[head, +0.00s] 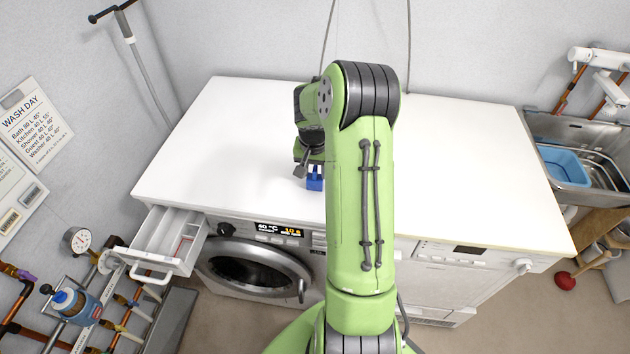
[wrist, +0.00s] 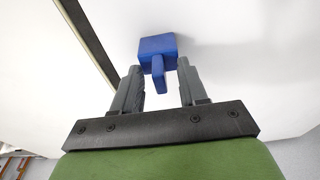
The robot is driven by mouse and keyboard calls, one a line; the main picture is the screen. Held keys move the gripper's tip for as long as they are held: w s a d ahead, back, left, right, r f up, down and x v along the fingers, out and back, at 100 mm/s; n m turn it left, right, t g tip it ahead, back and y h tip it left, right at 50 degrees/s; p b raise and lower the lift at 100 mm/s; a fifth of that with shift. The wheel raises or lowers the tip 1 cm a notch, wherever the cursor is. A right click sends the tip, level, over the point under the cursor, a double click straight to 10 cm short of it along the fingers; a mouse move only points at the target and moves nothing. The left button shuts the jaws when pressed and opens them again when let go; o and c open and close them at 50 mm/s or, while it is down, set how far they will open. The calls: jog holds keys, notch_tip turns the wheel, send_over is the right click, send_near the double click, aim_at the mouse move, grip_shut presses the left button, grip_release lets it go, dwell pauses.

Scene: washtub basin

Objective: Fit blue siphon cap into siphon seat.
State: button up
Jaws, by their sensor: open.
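The blue siphon cap (head: 314,183) sits on the white worktop near its front edge, partly hidden by my arm in the head view. In the wrist view the cap (wrist: 157,45) shows a square plate with a narrow upright tab (wrist: 158,74). My gripper (wrist: 159,75) is open, with one finger on each side of the tab and a gap visible on both sides. In the head view my gripper (head: 302,172) is right at the cap. The drawer (head: 165,240) at the washing machine's upper left is pulled out and shows compartments; I cannot make out the siphon seat in it for certain.
The white worktop (head: 460,150) is otherwise clear. The washing machine (head: 255,268) stands below it, with a second appliance (head: 450,265) to its right. A sink with a blue basin (head: 563,165) is at the far right. Pipes and a gauge (head: 77,240) are at the left.

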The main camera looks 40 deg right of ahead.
jog(key=shift+c, duration=0.4)
grip_shut()
notch_tip(320, 180, up, 10)
jog(key=shift+r+p, duration=0.1)
jog(key=shift+p, duration=0.65)
